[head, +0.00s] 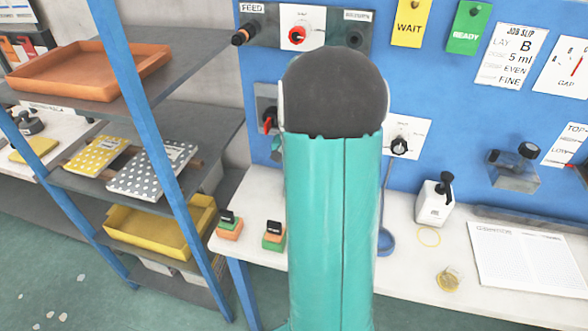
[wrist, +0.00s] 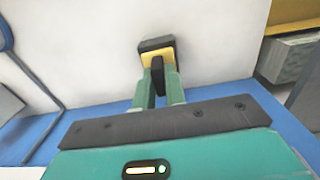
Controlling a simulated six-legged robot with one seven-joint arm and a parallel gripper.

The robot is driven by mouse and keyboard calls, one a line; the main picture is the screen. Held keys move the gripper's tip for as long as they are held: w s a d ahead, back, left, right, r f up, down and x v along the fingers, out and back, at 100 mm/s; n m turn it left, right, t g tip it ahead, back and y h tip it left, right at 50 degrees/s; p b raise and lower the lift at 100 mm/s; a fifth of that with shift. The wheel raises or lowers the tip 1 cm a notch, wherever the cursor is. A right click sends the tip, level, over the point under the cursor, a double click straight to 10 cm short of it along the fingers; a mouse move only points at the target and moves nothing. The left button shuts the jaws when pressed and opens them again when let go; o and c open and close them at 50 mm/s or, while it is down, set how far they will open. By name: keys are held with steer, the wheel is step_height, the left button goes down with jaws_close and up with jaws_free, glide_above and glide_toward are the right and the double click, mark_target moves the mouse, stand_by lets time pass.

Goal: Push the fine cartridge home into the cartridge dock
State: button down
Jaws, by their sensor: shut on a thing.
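My gripper (wrist: 158,78) shows in the wrist view, its two green fingers shut on the dark grip of a small black-and-yellow cartridge (wrist: 156,44). No label on it can be read, but it is likely the fine cartridge. A white surface lies behind it; I cannot tell whether they touch. In the head view my arm hides the gripper and cartridge. I cannot make out the cartridge dock in either view; my arm may cover it.
Two small black-topped blocks, one orange (head: 229,226) and one green (head: 274,237), stand at the white bench's left end. A shelf rack (head: 130,130) with trays and patterned pads stands left. A white bottle (head: 434,204) and open bench space lie right of my arm.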

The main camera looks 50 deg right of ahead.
steer(key=shift+f, duration=0.35)
steer(key=c, duration=1.4)
jaws_free()
steer(key=shift+o, duration=0.2)
steer(key=shift+r, duration=0.1)
step_height(320, 180, up, 7)
steer(key=shift+r, duration=0.15)
steer(key=shift+s, duration=0.1)
